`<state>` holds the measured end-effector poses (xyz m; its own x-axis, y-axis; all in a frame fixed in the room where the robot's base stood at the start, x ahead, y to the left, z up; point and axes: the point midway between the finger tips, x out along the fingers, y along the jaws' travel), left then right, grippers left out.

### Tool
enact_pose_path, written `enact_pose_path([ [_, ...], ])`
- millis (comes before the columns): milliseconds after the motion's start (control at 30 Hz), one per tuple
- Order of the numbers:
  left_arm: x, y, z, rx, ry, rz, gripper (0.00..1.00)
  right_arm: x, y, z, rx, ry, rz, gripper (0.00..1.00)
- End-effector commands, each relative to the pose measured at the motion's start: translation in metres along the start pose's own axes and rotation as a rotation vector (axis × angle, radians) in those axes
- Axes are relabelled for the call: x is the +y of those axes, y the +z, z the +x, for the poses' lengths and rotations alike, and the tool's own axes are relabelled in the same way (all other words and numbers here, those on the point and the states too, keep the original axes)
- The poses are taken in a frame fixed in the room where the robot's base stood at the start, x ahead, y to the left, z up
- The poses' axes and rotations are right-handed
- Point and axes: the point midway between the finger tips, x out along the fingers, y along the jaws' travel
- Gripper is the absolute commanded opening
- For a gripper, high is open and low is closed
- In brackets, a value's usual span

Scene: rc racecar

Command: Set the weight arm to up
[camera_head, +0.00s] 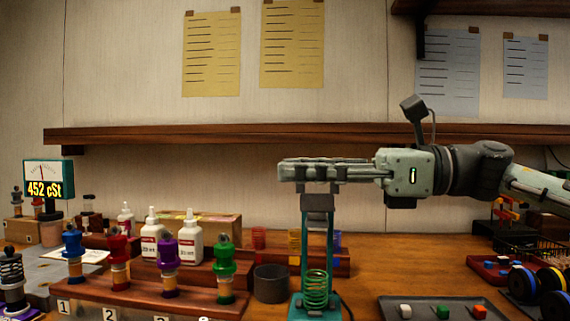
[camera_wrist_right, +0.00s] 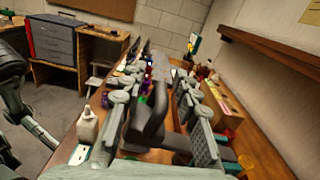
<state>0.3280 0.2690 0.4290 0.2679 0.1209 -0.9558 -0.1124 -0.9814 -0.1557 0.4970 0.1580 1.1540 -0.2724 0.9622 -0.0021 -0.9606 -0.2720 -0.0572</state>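A teal stand with a green coil spring (camera_head: 316,290) stands on the bench, below my right gripper. A grey block (camera_head: 317,203) tops its posts and looks like part of the weight arm. My right gripper (camera_head: 284,171) is level over it, fingers pointing left. In the right wrist view, my right gripper (camera_wrist_right: 152,93) has its fingers apart. A dark grey bar (camera_wrist_right: 150,118), apparently the weight arm, lies between them; whether they touch it is unclear. The fingers hide the bar in the head view, so its tilt is hard to tell. My left gripper is not in view.
Coloured shock absorbers (camera_head: 169,252) stand in a wooden rack (camera_head: 150,293) left of the stand. A dark cup (camera_head: 271,284) stands close beside it. A grey tray (camera_head: 440,302) with small blocks and several wheels (camera_head: 553,280) are right. A wall shelf (camera_head: 230,134) runs behind.

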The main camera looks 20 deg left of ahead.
Motion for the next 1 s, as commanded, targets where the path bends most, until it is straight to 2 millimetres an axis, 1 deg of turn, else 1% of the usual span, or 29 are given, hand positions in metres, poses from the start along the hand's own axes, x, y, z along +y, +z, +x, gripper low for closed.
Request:
enact_pose_path([
  [33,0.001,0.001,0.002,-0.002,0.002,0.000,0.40,0.000,0.001,0.007,0.001,0.001,0.000,0.31],
  [100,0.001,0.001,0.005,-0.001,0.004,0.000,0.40,0.000,0.001,0.015,0.000,0.001,0.000,0.31],
  [200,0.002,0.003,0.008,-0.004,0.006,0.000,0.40,0.000,0.001,0.021,-0.001,-0.001,0.000,0.31],
  [467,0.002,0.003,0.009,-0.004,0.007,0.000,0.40,-0.001,0.000,0.023,-0.001,-0.002,0.000,0.31],
  [500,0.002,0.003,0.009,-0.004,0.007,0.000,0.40,-0.001,0.000,0.023,-0.001,-0.002,0.000,0.30],
  [533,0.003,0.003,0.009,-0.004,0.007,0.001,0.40,-0.001,0.000,0.023,-0.001,-0.002,0.000,0.26],
  [733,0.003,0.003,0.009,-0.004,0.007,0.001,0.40,-0.001,0.000,0.022,-0.002,-0.002,0.000,0.01],
  [1000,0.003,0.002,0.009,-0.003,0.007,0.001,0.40,-0.001,0.001,0.022,-0.002,-0.004,0.000,0.00],
])
